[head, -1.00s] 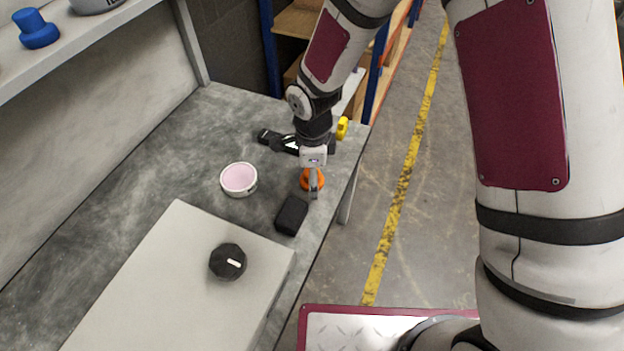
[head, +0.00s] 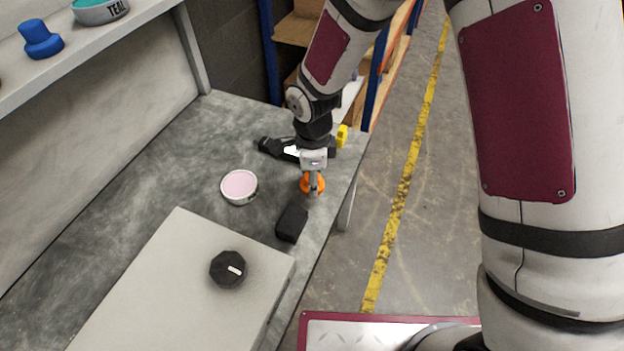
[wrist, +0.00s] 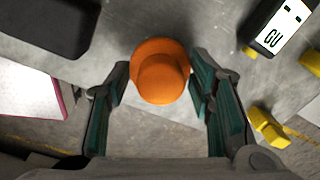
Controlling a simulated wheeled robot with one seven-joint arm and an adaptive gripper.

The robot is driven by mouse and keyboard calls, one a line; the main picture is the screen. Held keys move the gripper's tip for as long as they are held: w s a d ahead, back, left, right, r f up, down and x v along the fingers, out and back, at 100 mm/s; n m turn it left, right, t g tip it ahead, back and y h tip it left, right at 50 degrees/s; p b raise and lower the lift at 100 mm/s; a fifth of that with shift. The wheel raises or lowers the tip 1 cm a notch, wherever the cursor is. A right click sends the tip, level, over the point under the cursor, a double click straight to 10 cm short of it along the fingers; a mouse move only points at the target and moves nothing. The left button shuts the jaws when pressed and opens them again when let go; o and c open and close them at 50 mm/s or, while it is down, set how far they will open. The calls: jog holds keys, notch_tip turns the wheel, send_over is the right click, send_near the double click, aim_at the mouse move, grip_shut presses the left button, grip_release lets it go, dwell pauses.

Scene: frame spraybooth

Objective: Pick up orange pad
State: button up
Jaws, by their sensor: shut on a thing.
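The orange pad (head: 305,185) is a round disc with a raised knob, near the right edge of the grey workbench (head: 150,160). In the wrist view the pad (wrist: 162,78) fills the space between the two fingers. My gripper (head: 314,190) comes down over the pad and is shut on it. The wrist view shows my gripper (wrist: 157,82) with one teal-lined finger on each side of the pad. The near finger hides part of the pad in the head view. I cannot tell whether the pad is clear of the bench.
A black block (head: 292,223) lies just in front of the pad. A pink-topped round tin (head: 239,186) is to its left. A pale box with a black knob (head: 228,269) stands nearer. A blue pad (head: 40,40) sits on the shelf.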

jog(key=shift+s+r+p, duration=0.2)
jog(key=shift+s+r, duration=0.05)
jog(key=shift+r, duration=0.35)
jog(key=shift+s+r+p, duration=0.2)
jog(key=shift+r, duration=0.4)
jog(key=s, duration=0.5)
jog(key=s+d+p, duration=0.1)
jog(key=s, duration=0.4)
jog(key=s+d+r, duration=0.1)
jog(key=s, duration=0.4)
jog(key=shift+d+p, duration=0.25)
jog(key=shift+p, duration=0.1)
jog(key=o, duration=0.5)
jog(key=c, duration=0.4)
